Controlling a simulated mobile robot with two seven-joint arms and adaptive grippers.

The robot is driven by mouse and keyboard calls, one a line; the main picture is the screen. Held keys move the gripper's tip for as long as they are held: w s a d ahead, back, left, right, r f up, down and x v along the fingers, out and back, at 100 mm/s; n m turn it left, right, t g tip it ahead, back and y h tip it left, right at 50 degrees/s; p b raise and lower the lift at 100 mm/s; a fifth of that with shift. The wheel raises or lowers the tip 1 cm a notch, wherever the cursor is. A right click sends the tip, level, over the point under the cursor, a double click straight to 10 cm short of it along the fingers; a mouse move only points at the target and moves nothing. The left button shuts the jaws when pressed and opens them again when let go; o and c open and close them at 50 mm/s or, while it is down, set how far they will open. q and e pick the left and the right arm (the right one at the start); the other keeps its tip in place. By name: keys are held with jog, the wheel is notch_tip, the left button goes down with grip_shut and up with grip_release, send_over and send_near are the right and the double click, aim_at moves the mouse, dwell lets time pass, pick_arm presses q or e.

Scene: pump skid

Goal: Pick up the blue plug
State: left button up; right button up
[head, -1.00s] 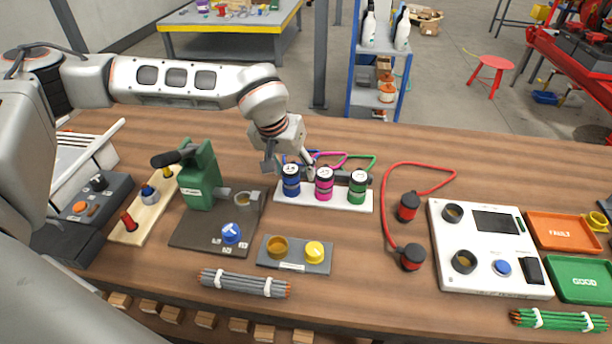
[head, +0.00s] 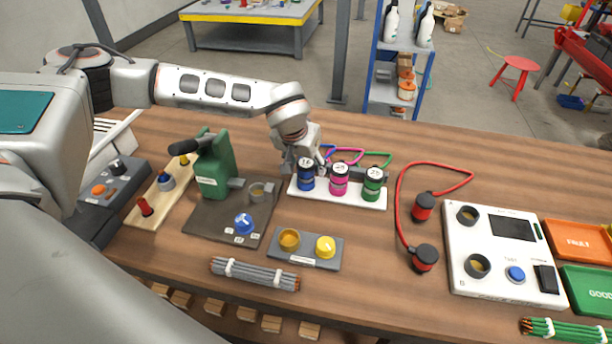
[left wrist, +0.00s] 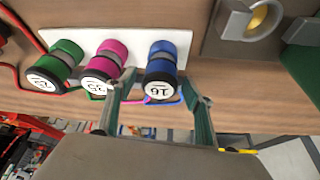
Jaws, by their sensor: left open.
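The blue plug (head: 306,174) stands at the left end of a white rack (head: 338,199), beside a magenta plug (head: 339,180) and a green plug (head: 373,184). My left gripper (head: 311,160) is at the blue plug, partly hidden behind it in the head view. In the left wrist view, the open fingers (left wrist: 158,103) reach toward the blue plug (left wrist: 161,75), one on each side of its near end. The magenta plug (left wrist: 104,65) is close outside one finger. The green plug (left wrist: 52,68) is farther off. My right gripper is not in view.
A green press (head: 214,170) stands left of the rack. A grey block with yellow knobs (head: 309,263) lies in front. Red-cabled plugs (head: 423,207) and a white tester (head: 462,248) are to the right. Coloured cables (head: 345,155) run behind the rack.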

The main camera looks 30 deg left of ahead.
pick_arm(q)
jog(key=c, duration=1.3)
jog(key=shift+r, duration=0.15)
notch_tip(320, 180, up, 20)
jog(key=shift+f, duration=0.1)
jog(key=shift+p, duration=0.3)
